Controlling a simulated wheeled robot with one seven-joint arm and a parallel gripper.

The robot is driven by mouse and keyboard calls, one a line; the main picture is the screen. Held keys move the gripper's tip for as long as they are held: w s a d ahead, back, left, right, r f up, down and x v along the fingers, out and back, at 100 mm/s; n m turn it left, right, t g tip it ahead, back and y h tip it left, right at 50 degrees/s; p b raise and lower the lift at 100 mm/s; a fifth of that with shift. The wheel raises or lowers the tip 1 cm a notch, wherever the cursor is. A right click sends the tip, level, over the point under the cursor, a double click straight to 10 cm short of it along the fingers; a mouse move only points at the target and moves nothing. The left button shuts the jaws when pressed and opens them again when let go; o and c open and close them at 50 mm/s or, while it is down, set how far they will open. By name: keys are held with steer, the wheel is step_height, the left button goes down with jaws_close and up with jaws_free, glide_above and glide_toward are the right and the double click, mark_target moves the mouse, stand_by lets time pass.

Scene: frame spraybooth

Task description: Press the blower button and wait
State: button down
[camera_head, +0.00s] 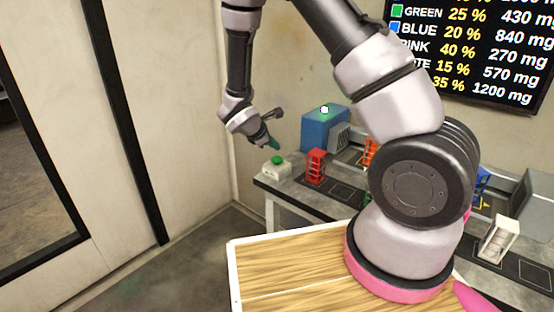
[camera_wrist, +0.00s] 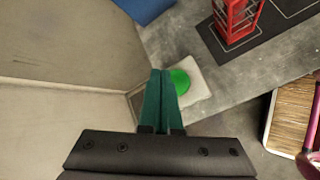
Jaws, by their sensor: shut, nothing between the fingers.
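The blower button is a green dome (camera_head: 277,160) on a pale box (camera_head: 276,171) at the left end of the grey bench. It also shows in the wrist view as a green dome (camera_wrist: 180,81) on its pale box (camera_wrist: 196,72), partly hidden by my fingers. My gripper (camera_head: 273,144) has green fingers held together with nothing between them. It is just above the button in the head view. In the wrist view the fingertips (camera_wrist: 161,73) overlap the button's left edge. I cannot tell whether they touch it.
A blue blower box (camera_head: 319,132) stands behind the button. A red frame (camera_head: 316,166) stands on a dark mat to its right, with a white frame (camera_head: 499,240) farther along the bench. A wall (camera_head: 180,90) is close on the left. A dark screen (camera_head: 470,50) hangs above.

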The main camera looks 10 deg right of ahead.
mark_target(276, 160)
steer(key=shift+r, duration=1.7)
stand_by(1.6)
stand_by(1.7)
steer(key=s+d+r+m+g+y, duration=0.1)
steer(key=s+d+r+m, duration=0.45)
steer(key=r, duration=0.35)
steer(key=s+d+r+m+g+y, duration=0.2)
steer(key=s+d+r+m, duration=0.2)
steer(key=s+r+m, duration=0.4)
steer(key=s+a+r+m+t+y, duration=0.2)
steer(key=s+r+m+t+y, duration=0.2)
steer(key=s+r+m, duration=0.4)
steer(key=s+r+y, duration=0.1)
steer(key=s+r, duration=0.2)
steer(key=r, duration=0.2)
steer(key=shift+s+a+r+y, duration=0.2)
steer(key=shift+a+r+y, duration=0.1)
steer(key=shift+r+y, duration=0.1)
